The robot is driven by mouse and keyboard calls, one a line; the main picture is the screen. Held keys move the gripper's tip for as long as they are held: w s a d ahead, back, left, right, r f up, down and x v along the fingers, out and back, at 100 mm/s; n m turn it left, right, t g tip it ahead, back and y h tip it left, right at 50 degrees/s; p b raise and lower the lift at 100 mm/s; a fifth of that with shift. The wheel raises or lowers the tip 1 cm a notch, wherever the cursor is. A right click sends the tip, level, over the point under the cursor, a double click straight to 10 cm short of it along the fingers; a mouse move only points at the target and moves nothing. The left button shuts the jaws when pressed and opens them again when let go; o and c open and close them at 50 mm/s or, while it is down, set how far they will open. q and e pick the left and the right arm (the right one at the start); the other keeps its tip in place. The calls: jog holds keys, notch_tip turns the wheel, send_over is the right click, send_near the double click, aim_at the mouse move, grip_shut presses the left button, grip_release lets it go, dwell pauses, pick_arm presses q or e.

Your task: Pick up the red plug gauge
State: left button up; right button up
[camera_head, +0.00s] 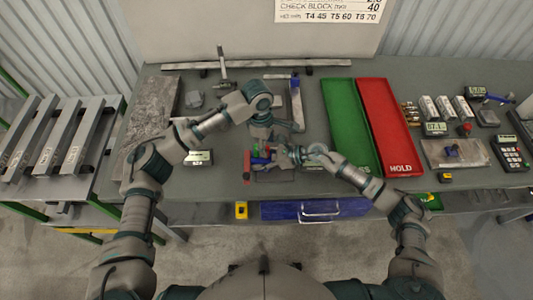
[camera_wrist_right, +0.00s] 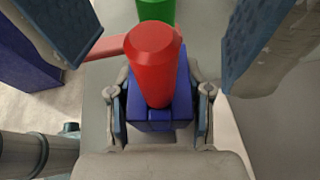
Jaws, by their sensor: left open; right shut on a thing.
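The red plug gauge (camera_wrist_right: 153,62) shows in the right wrist view as a thick red cylinder with bevelled edges. Its near end lies over a saturated blue block-like part (camera_wrist_right: 160,115) between my right fingers. My right gripper (camera_head: 282,156) is shut on it, low over the front middle of the table; its fingers also show in the wrist view (camera_wrist_right: 160,100). My left gripper (camera_head: 270,136) is open just behind, above the same spot. Two large blue-padded fingers stand apart on either side of the gauge in the wrist view. In the head view the grippers largely hide the gauge.
A green part (camera_wrist_right: 156,11) lies just beyond the gauge. A red upright piece (camera_head: 246,166) stands left of my right gripper. A green tray (camera_head: 349,119) and red HOLD tray (camera_head: 388,125) lie to the right. A grey stone plate (camera_head: 150,115) lies left. A blue drawer (camera_head: 285,211) is below the table.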

pick_arm(q)
jog(key=shift+f, duration=1.5)
pick_arm(e)
jog(key=shift+w+d+r, duration=0.1)
jog(key=shift+w, duration=0.1)
pick_arm(q)
grip_shut()
notch_tip(320, 180, up, 10)
jog(key=shift+r, duration=0.1)
pick_arm(e)
jog(key=shift+r, duration=0.1)
jog(key=o, duration=1.3)
pick_arm(q)
jog(key=shift+w, duration=0.15)
pick_arm(e)
jog(key=shift+o, duration=0.2)
